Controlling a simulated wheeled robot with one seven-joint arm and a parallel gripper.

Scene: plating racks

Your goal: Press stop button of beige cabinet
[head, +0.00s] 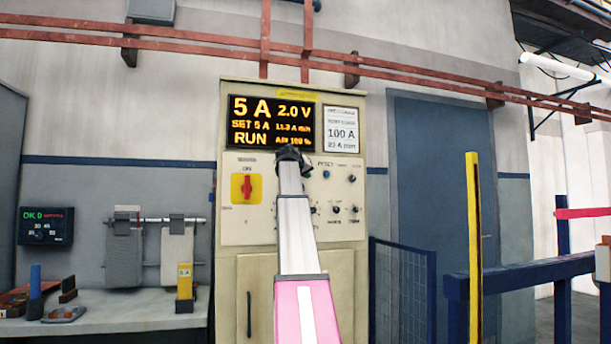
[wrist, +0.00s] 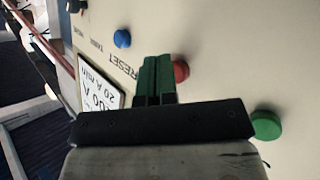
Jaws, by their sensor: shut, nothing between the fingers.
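The beige cabinet (head: 247,225) stands against the wall, its lit display (head: 270,122) reading 5 A, 2.0 V and RUN. My gripper (head: 291,153) is raised in front of its panel, just below the display. In the wrist view my gripper's dark green fingertips (wrist: 157,66) are together and empty. A red button (wrist: 181,71) sits right beside the fingertips, partly covered by them; I cannot tell whether they touch. A green button (wrist: 266,125) is to the lower right and a blue button (wrist: 122,38) to the upper left, by the word RESET. My arm hides the red and green buttons in the head view.
A red rotary switch (head: 247,188) on a yellow plate is left of my arm, and several black knobs (head: 336,209) are to its right. A bench (head: 130,306) with tools stands at left. A yellow post (head: 473,250) and blue rail (head: 520,274) stand at right.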

